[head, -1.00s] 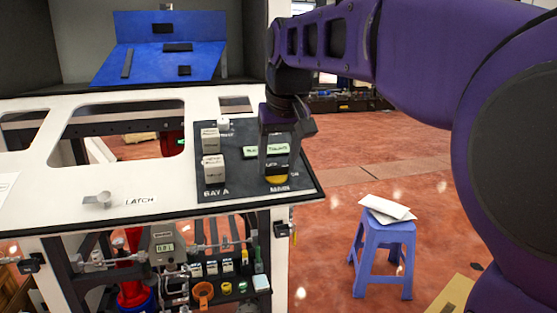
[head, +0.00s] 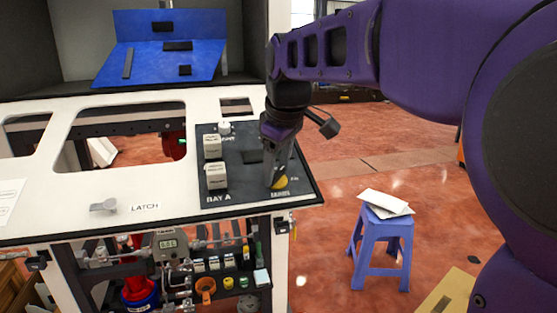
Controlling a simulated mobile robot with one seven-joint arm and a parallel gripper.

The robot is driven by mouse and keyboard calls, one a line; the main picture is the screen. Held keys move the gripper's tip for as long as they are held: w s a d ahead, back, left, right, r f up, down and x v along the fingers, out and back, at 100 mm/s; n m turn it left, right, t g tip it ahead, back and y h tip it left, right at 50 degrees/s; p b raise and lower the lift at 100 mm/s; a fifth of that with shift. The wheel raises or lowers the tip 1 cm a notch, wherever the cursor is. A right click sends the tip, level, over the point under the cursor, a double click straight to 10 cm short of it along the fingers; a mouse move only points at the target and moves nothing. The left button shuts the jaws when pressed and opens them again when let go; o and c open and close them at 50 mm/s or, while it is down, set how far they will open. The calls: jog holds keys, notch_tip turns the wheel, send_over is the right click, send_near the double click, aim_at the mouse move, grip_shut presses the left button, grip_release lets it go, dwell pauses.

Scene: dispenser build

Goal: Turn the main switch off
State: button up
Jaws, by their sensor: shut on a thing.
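The small display on the panel (head: 252,157), left of my gripper, is dark.
Two pale block switches (head: 215,174) and a white knob (head: 224,128) stand on the panel's left. A latch handle (head: 103,206) lies on the white bench top (head: 60,215). A blue stool (head: 383,240) with papers stands on the floor at right.

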jog(key=n+p, duration=0.1)
jog(key=n, duration=0.3)
jog(key=shift+r+n, duration=0.1)
jog(key=shift+n, duration=0.2)
jog(key=n+p, duration=0.1)
jog(key=n, duration=0.3)
jog(key=shift+s+n+p, duration=0.15)
jog(key=shift+n+p, duration=0.25)
jog(key=o, duration=1.4)
jog(key=shift+a, duration=0.1)
